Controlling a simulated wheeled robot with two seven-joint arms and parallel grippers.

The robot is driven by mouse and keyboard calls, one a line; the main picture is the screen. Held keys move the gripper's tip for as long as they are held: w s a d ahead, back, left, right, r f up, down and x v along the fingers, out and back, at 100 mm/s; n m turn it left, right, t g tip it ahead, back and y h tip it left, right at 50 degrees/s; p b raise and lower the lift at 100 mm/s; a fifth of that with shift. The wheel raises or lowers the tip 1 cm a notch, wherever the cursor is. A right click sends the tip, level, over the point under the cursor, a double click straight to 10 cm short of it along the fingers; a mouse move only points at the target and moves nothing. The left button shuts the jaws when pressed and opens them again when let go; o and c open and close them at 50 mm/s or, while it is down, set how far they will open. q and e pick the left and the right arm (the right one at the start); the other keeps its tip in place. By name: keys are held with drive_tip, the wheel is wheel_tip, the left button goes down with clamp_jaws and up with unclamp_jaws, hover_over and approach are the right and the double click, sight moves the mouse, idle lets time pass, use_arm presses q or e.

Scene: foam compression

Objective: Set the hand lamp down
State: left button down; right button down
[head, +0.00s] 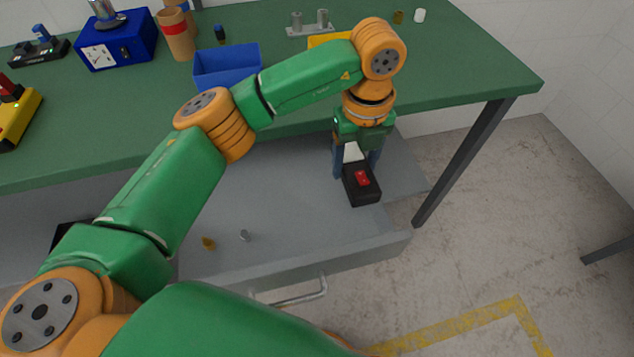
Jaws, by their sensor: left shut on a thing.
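My left arm reaches across from the left, and its gripper (357,165) points down at the right part of an open grey drawer (290,215). The gripper is shut on the hand lamp (364,195), a black block with a red part on top. A pale patch shows between the fingers. The lamp is over the drawer floor; I cannot tell whether it touches it. My right gripper is not in view.
Above is the green bench top (450,75) with a blue bin (228,66), a blue device (118,45) and a cardboard tube (176,38).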

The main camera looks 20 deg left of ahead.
use_arm(q)
drive_tip(key=p, duration=0.1)
hover_over(320, 200)
wheel_tip(320, 200, down, 6)
drive_tip(key=shift+r, duration=0.1)
drive_tip(key=shift+f, duration=1.85)
drive_tip(key=shift+c, duration=0.5)
unclamp_jaws()
wheel_tip(320, 200, up, 12)
drive_tip(key=shift+r+b, duration=0.2)
drive_tip(key=shift+b, duration=0.1)
